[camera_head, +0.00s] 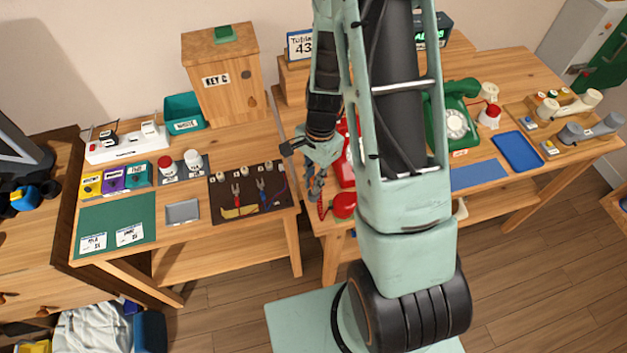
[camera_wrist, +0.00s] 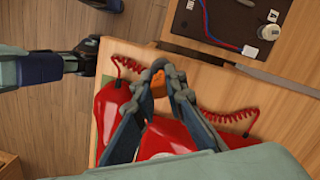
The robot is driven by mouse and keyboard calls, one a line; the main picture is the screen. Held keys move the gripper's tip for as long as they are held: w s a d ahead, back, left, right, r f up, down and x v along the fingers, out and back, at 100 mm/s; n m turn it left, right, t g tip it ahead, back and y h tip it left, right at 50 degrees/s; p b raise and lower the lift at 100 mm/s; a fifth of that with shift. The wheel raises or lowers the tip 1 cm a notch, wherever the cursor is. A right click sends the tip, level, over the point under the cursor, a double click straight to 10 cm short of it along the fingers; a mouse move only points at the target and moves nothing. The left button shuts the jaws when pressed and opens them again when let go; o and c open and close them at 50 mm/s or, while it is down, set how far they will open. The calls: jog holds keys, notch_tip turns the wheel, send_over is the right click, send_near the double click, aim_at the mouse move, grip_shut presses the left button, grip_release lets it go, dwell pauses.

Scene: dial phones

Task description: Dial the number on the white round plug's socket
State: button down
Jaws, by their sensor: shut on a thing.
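A dark board (camera_head: 225,211) on the left table has several small pale round pieces (camera_head: 221,176) along its back edge, with labels too small to read. In the wrist view, one white round plug (camera_wrist: 269,32) stands beside a white label at the board's edge. A red phone (camera_wrist: 172,138) is mostly behind my arm in the head view, with a pale dial edge in the wrist view. Its red handset (camera_head: 343,206) lies off at the table's front. My gripper (camera_wrist: 160,74) is shut on a small orange piece (camera_wrist: 159,86), above the red phone.
A green dial phone (camera_head: 455,124) stands right of my arm. A wooden KEY C box (camera_head: 222,78) stands at the back left. The coiled red cord (camera_wrist: 232,114) runs beside my fingers.

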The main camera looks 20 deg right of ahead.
jog(key=shift+f+b, duration=0.75)
jog(key=shift+f, duration=0.3)
jog(key=c, duration=1.9)
grip_release()
jog(key=shift+r, duration=0.1)
notch_tip(320, 180, up, 12)
jog(key=d, duration=0.1)
jog(key=shift+w, duration=0.45)
jog(key=shift+d, duration=0.1)
